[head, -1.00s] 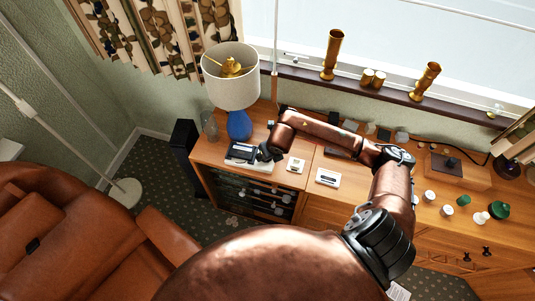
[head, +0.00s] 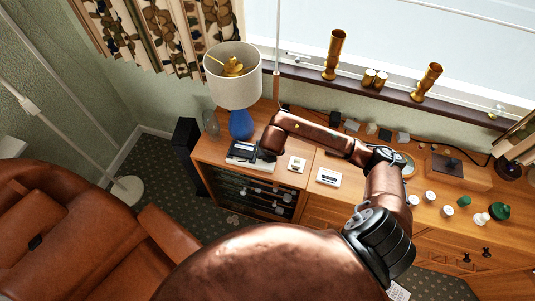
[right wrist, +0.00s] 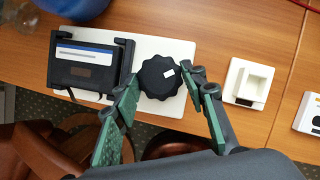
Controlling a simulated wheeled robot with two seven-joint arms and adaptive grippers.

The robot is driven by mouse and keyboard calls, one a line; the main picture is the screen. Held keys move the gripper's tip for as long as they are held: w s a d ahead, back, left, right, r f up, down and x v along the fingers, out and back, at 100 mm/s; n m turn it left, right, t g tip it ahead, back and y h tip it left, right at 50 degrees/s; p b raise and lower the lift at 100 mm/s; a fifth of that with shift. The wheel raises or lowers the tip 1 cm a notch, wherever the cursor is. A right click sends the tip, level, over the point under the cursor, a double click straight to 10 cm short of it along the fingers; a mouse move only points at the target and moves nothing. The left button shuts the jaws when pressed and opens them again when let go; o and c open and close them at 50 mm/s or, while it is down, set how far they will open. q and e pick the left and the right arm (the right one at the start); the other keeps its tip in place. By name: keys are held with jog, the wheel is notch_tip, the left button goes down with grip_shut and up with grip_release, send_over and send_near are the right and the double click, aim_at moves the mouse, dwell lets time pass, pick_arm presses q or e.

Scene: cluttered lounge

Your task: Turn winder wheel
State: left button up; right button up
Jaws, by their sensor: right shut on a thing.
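The winder is a white base plate (right wrist: 88,98) carrying a black cassette (right wrist: 85,65) with a white and blue label, held in a dark cradle. My left gripper is not in view.
A blue lamp (head: 240,125) stands just behind the winder. A small white holder (right wrist: 247,83) and another white device (head: 328,177) lie to the right on the sideboard (head: 310,208). An orange armchair (head: 90,235) stands at the left.

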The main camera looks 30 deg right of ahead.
jog(key=o, duration=1.2)
jog(key=shift+c, duration=0.2)
jog(key=v, duration=1.2)
